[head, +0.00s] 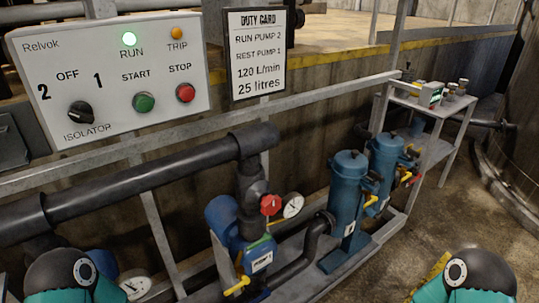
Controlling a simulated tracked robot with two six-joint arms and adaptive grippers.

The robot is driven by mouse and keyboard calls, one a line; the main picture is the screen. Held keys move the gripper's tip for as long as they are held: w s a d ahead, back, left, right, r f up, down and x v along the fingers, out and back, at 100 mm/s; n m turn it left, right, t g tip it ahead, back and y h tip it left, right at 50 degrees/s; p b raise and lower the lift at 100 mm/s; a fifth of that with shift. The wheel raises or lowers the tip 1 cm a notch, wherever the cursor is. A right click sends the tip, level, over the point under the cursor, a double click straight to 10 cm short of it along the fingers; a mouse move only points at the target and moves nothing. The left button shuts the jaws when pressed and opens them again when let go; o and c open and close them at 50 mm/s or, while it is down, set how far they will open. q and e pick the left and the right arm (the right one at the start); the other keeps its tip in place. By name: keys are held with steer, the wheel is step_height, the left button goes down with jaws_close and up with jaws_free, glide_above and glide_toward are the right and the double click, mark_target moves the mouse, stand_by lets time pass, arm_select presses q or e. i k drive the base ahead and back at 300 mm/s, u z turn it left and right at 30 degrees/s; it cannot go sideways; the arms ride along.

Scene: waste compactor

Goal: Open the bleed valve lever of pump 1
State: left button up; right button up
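A blue pump (222,216) with dark pipework stands at bottom centre. It bears a white label (262,262), too small to read, so I cannot tell whether it is pump 1. A yellow lever (237,286) sticks out low at its front left. A red handwheel (270,205) and a round gauge (293,206) sit above it. A second blue body (102,263) and a gauge (135,285) show at bottom left, partly hidden by my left arm. Neither gripper is in view; only teal and black arm parts show at the bottom corners.
A control panel (60,62) has its green RUN lamp lit. A duty card (257,52) reads run pump 2, rest pump 1. Two blue canisters (347,185) with yellow and red levers stand right of centre. A grey rail and thick pipe cross before the wall. Floor is clear at right.

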mark_target(245, 281)
steer(key=u, duration=0.25)
steer(key=k, duration=1.55)
steer(key=z, duration=0.65)
steer(key=i, duration=1)
steer(key=z, duration=0.05)
